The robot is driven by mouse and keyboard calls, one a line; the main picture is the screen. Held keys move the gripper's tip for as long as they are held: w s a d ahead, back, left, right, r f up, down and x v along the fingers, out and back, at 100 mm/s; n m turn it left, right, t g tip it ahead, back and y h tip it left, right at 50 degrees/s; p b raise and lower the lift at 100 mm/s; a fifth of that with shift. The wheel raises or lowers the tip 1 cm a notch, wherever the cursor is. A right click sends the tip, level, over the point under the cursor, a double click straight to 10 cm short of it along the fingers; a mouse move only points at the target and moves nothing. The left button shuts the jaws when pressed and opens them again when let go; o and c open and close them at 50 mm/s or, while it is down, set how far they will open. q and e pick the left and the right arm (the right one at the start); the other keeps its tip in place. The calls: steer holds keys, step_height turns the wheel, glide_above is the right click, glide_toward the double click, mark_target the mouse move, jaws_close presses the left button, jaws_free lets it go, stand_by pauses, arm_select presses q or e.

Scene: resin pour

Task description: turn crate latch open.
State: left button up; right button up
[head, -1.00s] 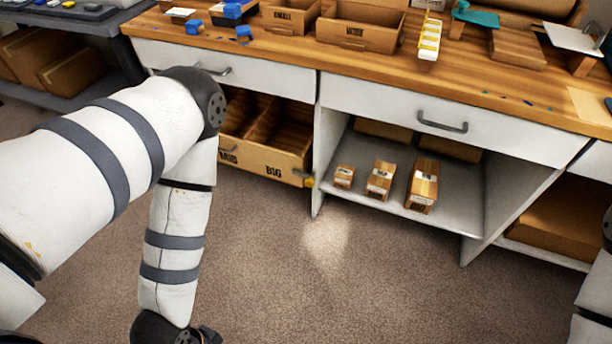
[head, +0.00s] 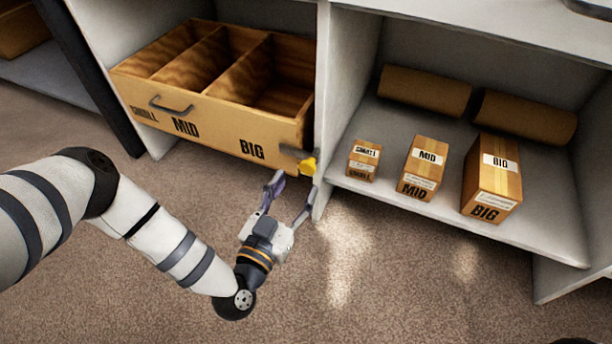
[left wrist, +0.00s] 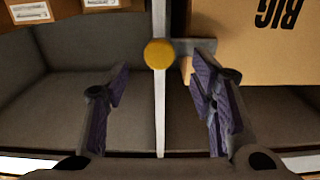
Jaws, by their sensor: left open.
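The wooden crate (head: 205,112) stands in the left bay of the cabinet. It has three compartments, marked SMALL, MID and BIG on its front, and a dark handle. Its latch (head: 307,166), with a yellow knob, is at the front right corner beside the cabinet divider. In the left wrist view the yellow knob (left wrist: 160,54) lies ahead, between the two fingers but beyond their tips. My left gripper (head: 291,184) is open and empty, just in front of and below the latch, apart from it. It also shows in the left wrist view (left wrist: 162,85). My right gripper is not in view.
A small SMALL box (head: 364,160), a MID box (head: 423,168) and a BIG box (head: 491,180) stand on the right shelf (head: 400,120). Two brown rolls lie behind them. The divider (head: 322,150) is close to the gripper's right finger. The carpet in front is clear.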

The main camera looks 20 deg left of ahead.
mark_target(306, 170)
arm_select(q)
steer(key=w+b, duration=0.1)
steer(key=w, duration=0.3)
steer(key=shift+w+f, duration=0.15)
steer(key=shift+w, duration=0.2)
steer(key=shift+w+d+b, duration=0.1)
steer(key=shift+w+b, duration=0.2)
steer(key=shift+c, duration=0.2)
jaws_close()
steer(key=shift+r, duration=0.2)
